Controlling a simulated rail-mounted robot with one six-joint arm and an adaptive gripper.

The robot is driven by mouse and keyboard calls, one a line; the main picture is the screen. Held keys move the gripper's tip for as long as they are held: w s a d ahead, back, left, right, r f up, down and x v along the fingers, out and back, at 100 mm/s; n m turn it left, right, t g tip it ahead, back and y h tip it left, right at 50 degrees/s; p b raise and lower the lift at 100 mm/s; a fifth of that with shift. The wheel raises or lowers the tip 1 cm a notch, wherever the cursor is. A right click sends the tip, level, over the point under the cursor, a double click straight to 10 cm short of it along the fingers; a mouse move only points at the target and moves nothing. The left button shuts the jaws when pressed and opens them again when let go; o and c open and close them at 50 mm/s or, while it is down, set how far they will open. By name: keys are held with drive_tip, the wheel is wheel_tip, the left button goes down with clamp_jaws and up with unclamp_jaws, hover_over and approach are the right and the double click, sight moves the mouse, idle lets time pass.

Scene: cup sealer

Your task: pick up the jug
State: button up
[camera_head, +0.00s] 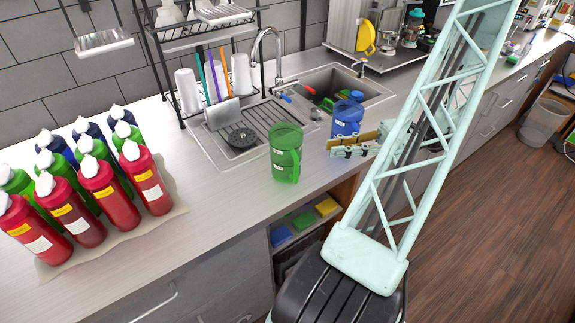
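My gripper (332,147) reaches in from the right and points left toward the green jug. Its two fingers look apart, with nothing seen between them. It appears clear of the green jug. It overlaps the blue jug's base in the picture, so I cannot tell whether they touch.
Several red, green and blue bottles (97,187) stand on a mat at left. A sink (352,84) with a faucet (268,52) and a drying rack with white cups (188,90) are behind. Open counter lies between bottles and green jug. Shelves with sponges (304,220) sit below.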

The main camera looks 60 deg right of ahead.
drive_tip(key=h+b, duration=0.2)
drive_tip(key=b, duration=0.2)
approach(296, 181)
drive_tip(key=shift+m+t, duration=0.3)
drive_tip(key=shift+t, duration=0.1)
drive_tip(key=s+d+r, duration=0.2)
drive_tip(key=shift+s+d, duration=0.35)
drive_tip(key=shift+s, duration=0.05)
drive_tip(key=shift+b+x, duration=0.3)
drive_tip(key=shift+x, duration=4.05)
drive_tip(key=shift+r, duration=0.1)
drive_tip(key=shift+b+x, duration=0.35)
drive_tip(key=shift+x, duration=2.25)
drive_tip(key=shift+d, duration=0.1)
clamp_jaws()
